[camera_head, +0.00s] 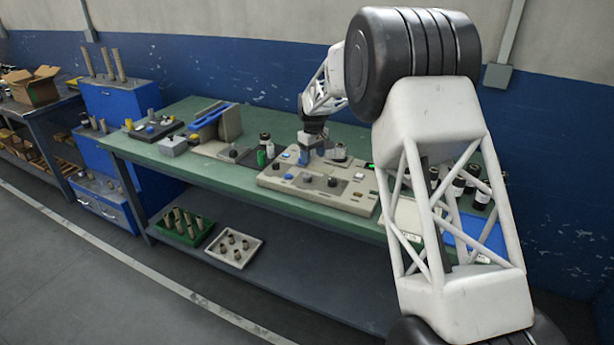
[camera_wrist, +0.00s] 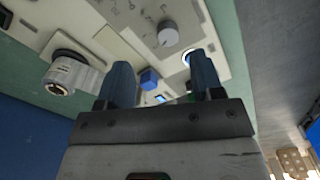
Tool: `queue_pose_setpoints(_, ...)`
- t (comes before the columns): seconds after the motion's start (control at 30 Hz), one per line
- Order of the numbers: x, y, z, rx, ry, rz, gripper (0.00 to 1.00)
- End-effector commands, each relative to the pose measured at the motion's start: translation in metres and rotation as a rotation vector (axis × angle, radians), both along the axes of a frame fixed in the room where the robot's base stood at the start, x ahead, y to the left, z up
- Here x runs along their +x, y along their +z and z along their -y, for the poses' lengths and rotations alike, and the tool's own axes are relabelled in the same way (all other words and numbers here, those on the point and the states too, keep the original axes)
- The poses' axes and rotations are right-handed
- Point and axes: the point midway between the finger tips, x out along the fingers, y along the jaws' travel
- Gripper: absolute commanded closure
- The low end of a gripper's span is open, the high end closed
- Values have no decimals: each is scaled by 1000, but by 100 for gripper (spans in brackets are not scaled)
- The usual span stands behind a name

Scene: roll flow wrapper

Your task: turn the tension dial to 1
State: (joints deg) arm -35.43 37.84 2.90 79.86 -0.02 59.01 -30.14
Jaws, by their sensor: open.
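In the wrist view a grey round dial (camera_wrist: 168,36) sits on the pale panel, with printed marks around it too small to read. I cannot tell its setting, or whether it is the tension dial. My gripper (camera_wrist: 162,62) is open, and its two blue fingers point at the panel, with the dial beyond the gap between their tips and apart from them. In the head view my gripper (camera_head: 311,155) is low over the back of the beige control panel (camera_head: 350,203). A dark knob (camera_head: 332,181) shows near the panel's front.
A white cylinder (camera_wrist: 72,76) stands at the left. The panel is on a green bench (camera_head: 225,177), with dark bottles (camera_head: 459,185) to the right. My arm hides part of the bench.

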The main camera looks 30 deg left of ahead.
Motion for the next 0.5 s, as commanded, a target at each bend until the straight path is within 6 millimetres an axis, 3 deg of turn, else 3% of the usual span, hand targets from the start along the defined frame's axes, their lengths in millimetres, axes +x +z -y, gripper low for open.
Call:
queue_pose_setpoints(0.2,2,-18,-23,-3,32,-5,39)
queue_pose_setpoints(0.5,2,-20,-25,-4,35,-5,39)
